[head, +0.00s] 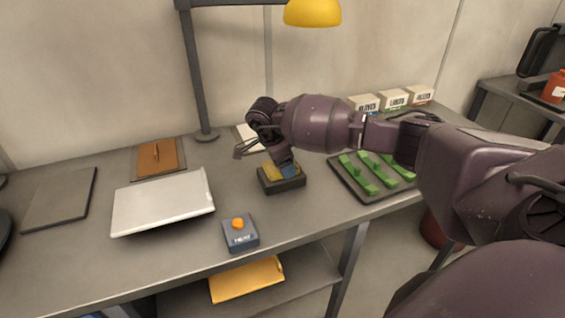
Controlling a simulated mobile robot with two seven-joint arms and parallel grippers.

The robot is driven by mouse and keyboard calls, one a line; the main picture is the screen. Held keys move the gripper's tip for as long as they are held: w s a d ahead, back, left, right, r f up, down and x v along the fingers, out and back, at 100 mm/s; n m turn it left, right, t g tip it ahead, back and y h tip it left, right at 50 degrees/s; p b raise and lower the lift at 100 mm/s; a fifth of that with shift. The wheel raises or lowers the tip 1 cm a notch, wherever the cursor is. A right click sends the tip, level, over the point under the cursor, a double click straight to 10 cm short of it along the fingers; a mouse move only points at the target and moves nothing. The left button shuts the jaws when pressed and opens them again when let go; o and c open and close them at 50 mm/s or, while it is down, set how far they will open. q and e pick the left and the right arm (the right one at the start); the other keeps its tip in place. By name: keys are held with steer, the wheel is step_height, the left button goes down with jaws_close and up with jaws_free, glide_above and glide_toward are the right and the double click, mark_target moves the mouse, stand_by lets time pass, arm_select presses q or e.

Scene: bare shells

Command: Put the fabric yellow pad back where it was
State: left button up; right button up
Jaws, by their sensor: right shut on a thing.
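The yellow pad (270,173) is at a small dark holder (284,186) on the bench, partly hidden by my right gripper. My right gripper (286,167) points down over the holder and is shut on the yellow pad. A blue piece (289,171) shows beside the pad at the fingers; I cannot tell whether it is part of the gripper or a separate thing. I cannot tell whether the pad touches the holder's bottom. My left gripper is not in view.
A grey box with an orange button (239,232) stands in front. A silver tray (163,203) and brown clipboard (157,157) lie left. A tray of green pieces (372,195) is right. A lamp (200,90) rises behind. A yellow folder-like item (246,279) lies on the lower shelf.

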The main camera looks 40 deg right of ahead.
mark_target(271, 168)
steer(key=o, duration=0.4)
steer(key=shift+f, duration=0.1)
steer(key=o, duration=0.5)
steer(key=shift+r, duration=0.2)
steer(key=v, duration=1.2)
